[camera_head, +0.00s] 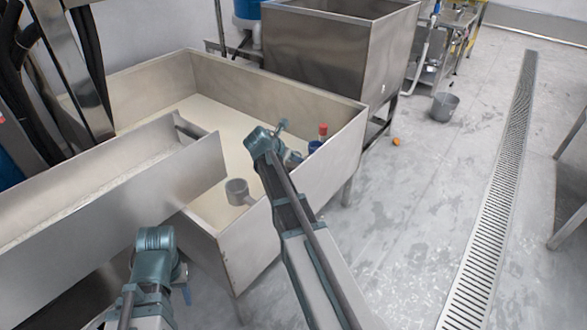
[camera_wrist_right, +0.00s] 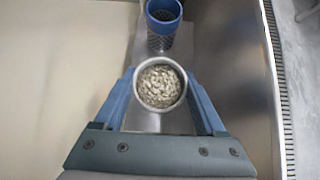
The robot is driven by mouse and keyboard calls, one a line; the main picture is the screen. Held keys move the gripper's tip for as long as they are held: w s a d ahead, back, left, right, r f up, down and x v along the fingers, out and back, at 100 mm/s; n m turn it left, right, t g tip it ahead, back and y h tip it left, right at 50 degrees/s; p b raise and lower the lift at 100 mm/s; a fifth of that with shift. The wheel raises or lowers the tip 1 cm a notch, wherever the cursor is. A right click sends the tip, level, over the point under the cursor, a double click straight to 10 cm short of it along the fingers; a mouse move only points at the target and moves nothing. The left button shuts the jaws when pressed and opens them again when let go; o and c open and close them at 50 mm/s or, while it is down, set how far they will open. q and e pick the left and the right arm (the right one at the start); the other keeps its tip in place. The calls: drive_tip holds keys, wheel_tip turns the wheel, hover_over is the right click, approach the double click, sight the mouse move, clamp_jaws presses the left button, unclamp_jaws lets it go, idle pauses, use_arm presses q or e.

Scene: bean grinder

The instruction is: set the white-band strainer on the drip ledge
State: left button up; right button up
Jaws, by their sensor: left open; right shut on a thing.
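The white-band strainer (camera_wrist_right: 160,86) is a round cup with a pale rim and mottled grey inside. My right gripper (camera_wrist_right: 160,102) is shut on it, one blue finger on each side. In the right wrist view it appears over the drip ledge (camera_wrist_right: 146,121), a pale metal strip along the basin's side; I cannot tell if it touches. A blue strainer (camera_wrist_right: 163,28) stands farther along the ledge and shows in the head view (camera_head: 314,146). My right wrist hides the held strainer in the head view. My left gripper (camera_head: 184,283) is open, low at the left front.
A red-topped item (camera_head: 323,131) is close to the blue strainer. A trough (camera_head: 105,190) crosses the basin's left side. The basin floor is mostly clear.

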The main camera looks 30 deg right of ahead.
sight(293, 166)
wheel_tip(293, 166, down, 4)
drive_tip(key=b, duration=0.3)
drive_tip(key=shift+r, duration=0.25)
drive_tip(key=o, duration=1)
drive_tip(key=shift+f+b, duration=0.2)
drive_tip(key=shift+b, duration=0.15)
drive_tip(key=o, duration=0.4)
drive_tip(key=shift+o, duration=0.2)
drive_tip(key=shift+r, duration=0.15)
